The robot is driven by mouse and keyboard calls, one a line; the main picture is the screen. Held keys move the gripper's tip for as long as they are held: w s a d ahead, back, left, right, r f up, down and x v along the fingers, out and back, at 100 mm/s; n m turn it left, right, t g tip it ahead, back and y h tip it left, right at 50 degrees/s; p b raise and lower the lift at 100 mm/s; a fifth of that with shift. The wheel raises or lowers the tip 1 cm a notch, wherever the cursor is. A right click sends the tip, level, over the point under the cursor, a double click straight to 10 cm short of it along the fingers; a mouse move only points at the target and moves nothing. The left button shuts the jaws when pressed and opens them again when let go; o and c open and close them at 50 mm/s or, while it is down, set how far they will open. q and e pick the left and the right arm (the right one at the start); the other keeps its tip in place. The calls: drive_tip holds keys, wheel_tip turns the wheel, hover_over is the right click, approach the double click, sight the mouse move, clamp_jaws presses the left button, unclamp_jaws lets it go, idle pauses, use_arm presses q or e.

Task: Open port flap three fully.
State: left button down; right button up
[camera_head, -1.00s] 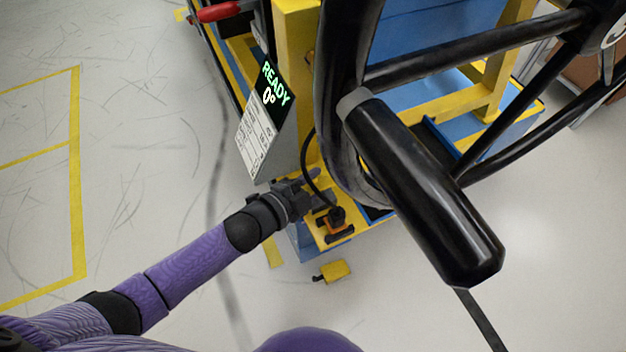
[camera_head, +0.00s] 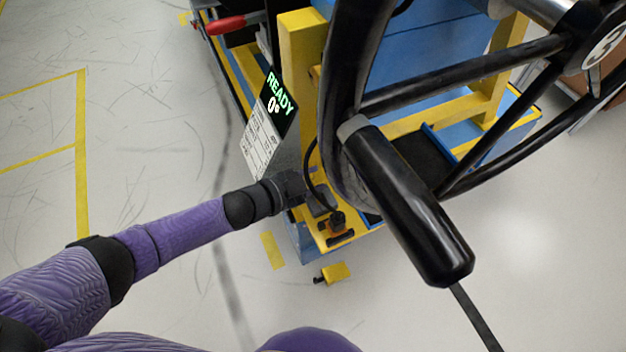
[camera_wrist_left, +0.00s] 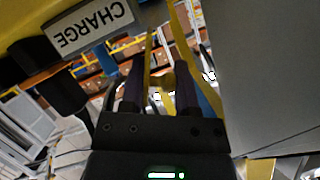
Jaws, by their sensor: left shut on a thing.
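My left gripper (camera_head: 308,190) is at the yellow frame, below the grey display box and left of the large black wheel. In the left wrist view my left gripper (camera_wrist_left: 160,82) has two dark fingers apart, with a narrow yellow piece (camera_wrist_left: 167,88) in line with the gap. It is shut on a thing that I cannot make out. The wheel hub (camera_head: 606,45) bears a "3". I cannot make out a flap. The display (camera_head: 276,103) reads "READY 0°". My right gripper is out of view.
The wheel's black handle (camera_head: 410,205) juts out in front. A black cable runs to an orange-and-black plug (camera_head: 338,222) near my left gripper. A yellow block (camera_head: 335,273) lies on the floor. A "CHARGE" label (camera_wrist_left: 92,28) shows in the left wrist view. Floor at left is clear.

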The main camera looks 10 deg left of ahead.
use_arm(q)
drive_tip(key=shift+w+a+r+n, duration=0.15)
drive_tip(key=shift+w+a+n, duration=0.2)
drive_tip(key=shift+n, duration=0.25)
drive_tip(key=shift+w+g, duration=0.1)
drive_tip(key=shift+g, duration=0.2)
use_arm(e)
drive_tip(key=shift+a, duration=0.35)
use_arm(q)
drive_tip(key=shift+c, duration=2.2)
unclamp_jaws()
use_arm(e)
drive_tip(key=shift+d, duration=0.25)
